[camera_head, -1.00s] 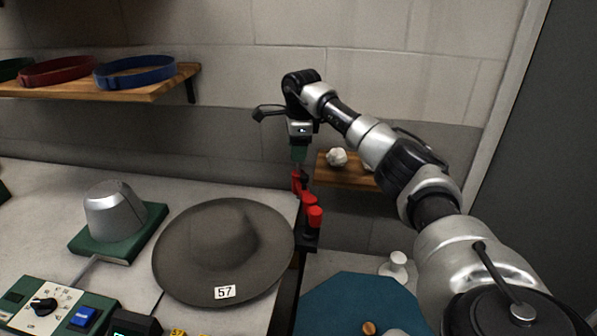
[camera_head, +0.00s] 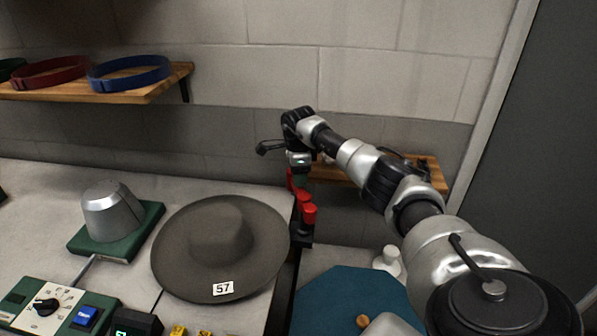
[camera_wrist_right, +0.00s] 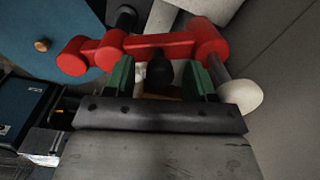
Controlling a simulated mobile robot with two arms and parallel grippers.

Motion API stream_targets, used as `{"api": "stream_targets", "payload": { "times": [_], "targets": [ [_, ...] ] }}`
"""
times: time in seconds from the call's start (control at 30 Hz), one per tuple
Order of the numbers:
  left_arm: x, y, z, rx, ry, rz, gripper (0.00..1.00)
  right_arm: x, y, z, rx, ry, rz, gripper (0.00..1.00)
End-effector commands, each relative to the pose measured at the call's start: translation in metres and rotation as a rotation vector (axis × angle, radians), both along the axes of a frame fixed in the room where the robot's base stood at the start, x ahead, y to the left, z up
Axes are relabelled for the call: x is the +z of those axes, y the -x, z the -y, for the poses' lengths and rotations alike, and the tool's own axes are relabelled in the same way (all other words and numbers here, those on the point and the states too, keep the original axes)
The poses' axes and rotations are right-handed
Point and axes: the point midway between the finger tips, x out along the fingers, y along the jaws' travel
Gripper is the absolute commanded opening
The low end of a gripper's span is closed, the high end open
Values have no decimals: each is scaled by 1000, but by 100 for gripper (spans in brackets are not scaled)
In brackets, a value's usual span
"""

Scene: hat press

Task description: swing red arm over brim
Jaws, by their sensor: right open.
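The red arm (camera_head: 304,201) is mounted at the right edge of the bench beside the hat. In the right wrist view the red arm (camera_wrist_right: 160,44) runs across the top, with round red ends. The grey hat (camera_head: 222,240) with a wide brim and a "57" tag lies flat on the bench, left of the red arm. My right gripper (camera_head: 297,172) points down at the far end of the red arm. Its green fingers (camera_wrist_right: 161,78) are open, with the red arm at or just beyond their tips; contact cannot be told. My left gripper is not in view.
A metal block on a green base (camera_head: 113,216) stands left of the hat. A control box (camera_head: 50,304) sits at the front left. A wooden shelf (camera_head: 110,90) holds coloured bands. A blue surface (camera_head: 350,302) lies right of the bench, with a white knob-like piece (camera_head: 389,260).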

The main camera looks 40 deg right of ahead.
Motion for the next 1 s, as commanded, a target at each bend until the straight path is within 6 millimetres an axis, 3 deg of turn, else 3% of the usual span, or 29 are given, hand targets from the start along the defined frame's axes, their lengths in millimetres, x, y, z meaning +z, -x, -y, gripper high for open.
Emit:
{"api": "stream_targets", "payload": {
  "times": [0.17, 0.5, 1.0],
  "targets": [
    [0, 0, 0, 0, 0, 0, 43, 0, 0, 0, 0, 0, 0, 53],
    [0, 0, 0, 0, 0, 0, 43, 0, 0, 0, -1, 0, 0, 1],
    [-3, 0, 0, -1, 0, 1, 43, 1, 11, 12, 59, 2, 1, 0]
  ]
}}
